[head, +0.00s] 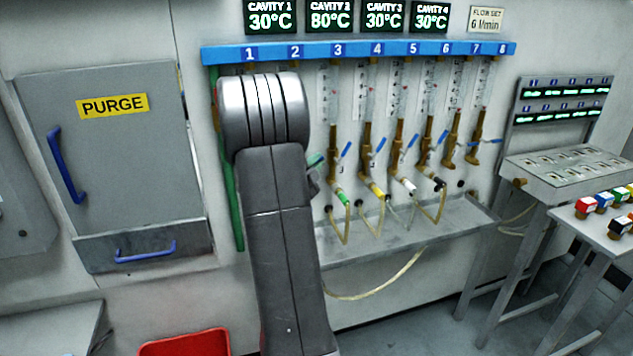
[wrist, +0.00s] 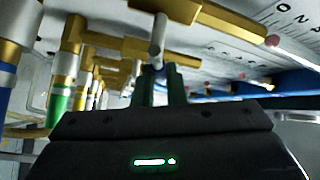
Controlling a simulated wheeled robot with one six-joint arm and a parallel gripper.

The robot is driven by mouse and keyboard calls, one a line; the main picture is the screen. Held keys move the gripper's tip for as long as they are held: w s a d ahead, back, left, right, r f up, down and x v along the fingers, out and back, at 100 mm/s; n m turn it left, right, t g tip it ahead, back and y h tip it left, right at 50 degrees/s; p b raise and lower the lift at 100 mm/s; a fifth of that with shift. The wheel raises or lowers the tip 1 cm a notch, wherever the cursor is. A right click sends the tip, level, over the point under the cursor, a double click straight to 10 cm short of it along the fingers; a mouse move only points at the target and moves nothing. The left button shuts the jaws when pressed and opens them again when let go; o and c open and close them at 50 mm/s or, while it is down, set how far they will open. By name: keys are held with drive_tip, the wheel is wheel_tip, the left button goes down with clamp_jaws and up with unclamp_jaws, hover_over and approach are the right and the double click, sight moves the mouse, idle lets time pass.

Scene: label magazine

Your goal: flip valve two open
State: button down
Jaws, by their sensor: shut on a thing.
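In the head view my arm stands in front of the manifold (head: 222,53) and hides valves one and two there. In the wrist view my gripper (wrist: 161,82) has its two dark green fingers closed around a small lever, of which a little blue shows between them. The lever's grey stem (wrist: 158,38) meets a brass valve body (wrist: 180,10) just above. A blue coupling (wrist: 5,77) is at the left edge and a green coupling (wrist: 60,102) beside it. The held valve appears to be valve two; its number is not visible. The lever's exact angle is hard to tell.
Valves with blue levers, such as valve three's (head: 346,149), stand close on the right. Their hoses hang over a grey ledge (head: 400,232). A purge cabinet (head: 110,180) is at left, a red bin (head: 185,343) below, and a control stand (head: 565,165) at right.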

drive_tip(key=a+n+t+y+b, duration=0.1)
drive_tip(key=n+t+y+b, duration=0.1)
drive_tip(key=b, duration=0.5)
drive_tip(key=a+r+n+t+y+b, duration=0.1)
drive_tip(key=n+t+y+b, duration=0.1)
drive_tip(key=n+b, duration=0.5)
drive_tip(key=s+r+n+t+y+b, duration=0.1)
drive_tip(key=n+t+y+b, duration=0.1)
drive_tip(key=n+t+b, duration=0.2)
drive_tip(key=shift+a+n+t+b, duration=0.3)
drive_tip(key=shift+a+b, duration=0.1)
drive_tip(key=shift+b, duration=1.4)
drive_tip(key=shift+r+n, duration=0.15)
drive_tip(key=shift+n, duration=0.15)
drive_tip(key=c, duration=1.5)
unclamp_jaws()
drive_tip(key=b+v, duration=0.1)
drive_tip(key=v, duration=1.2)
drive_tip(key=shift+s+f, duration=0.25)
